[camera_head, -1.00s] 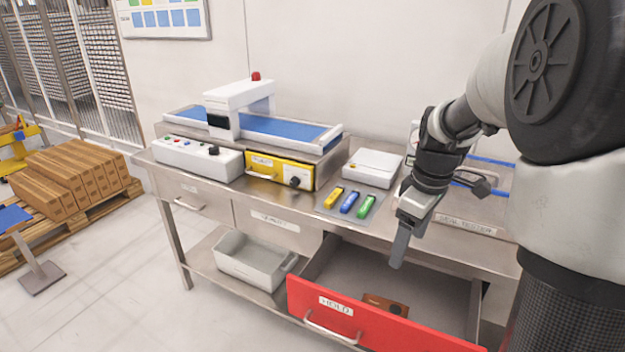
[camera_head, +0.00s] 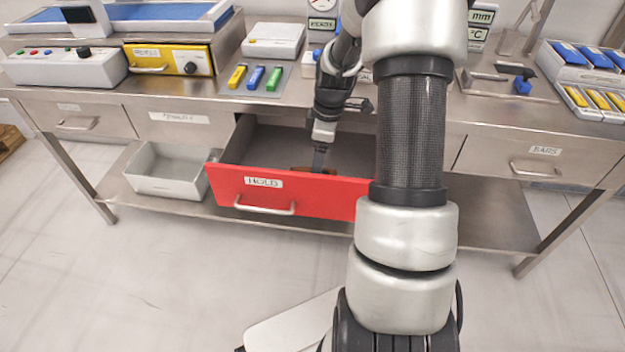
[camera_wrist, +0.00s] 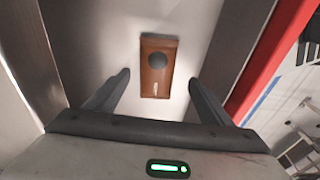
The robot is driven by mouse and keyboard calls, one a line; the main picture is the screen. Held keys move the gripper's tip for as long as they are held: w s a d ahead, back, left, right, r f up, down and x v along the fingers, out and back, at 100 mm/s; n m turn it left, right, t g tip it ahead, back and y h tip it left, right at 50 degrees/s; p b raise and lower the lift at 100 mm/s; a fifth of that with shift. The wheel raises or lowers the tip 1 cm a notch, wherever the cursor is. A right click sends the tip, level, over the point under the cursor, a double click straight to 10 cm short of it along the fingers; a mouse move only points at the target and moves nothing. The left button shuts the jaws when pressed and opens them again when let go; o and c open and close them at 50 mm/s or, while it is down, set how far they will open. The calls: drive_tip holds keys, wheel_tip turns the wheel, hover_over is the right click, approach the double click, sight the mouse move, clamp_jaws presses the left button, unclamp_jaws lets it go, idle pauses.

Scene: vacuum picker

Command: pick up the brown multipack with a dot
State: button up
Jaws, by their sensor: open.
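The brown multipack (camera_wrist: 157,84) lies flat on the floor of the open drawer, with a dark round dot on its upper face. In the head view a small brown part of the multipack (camera_head: 300,168) shows just behind the red drawer front, mostly hidden by the front and my gripper. My gripper (camera_head: 319,163) points down into the drawer. In the wrist view my gripper (camera_wrist: 158,85) is open and empty, its two fingers apart on either side of the near end of the pack, which lies beyond them. Contact is not visible.
A grey bin (camera_head: 165,172) stands on the lower shelf to the left. Yellow, blue and green bars (camera_head: 255,78) lie on the bench above.

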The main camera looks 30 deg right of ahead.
drive_tip(key=f, duration=0.1)
drive_tip(key=w+f+b, duration=0.1)
drive_tip(key=f, duration=0.3)
drive_tip(key=shift+w+a+f+b, duration=0.15)
drive_tip(key=shift+a+f+b, duration=0.05)
drive_tip(key=shift+a+b, duration=0.2)
drive_tip(key=shift+c, duration=0.3)
drive_tip(key=c, duration=1.2)
drive_tip(key=shift+r, duration=0.1)
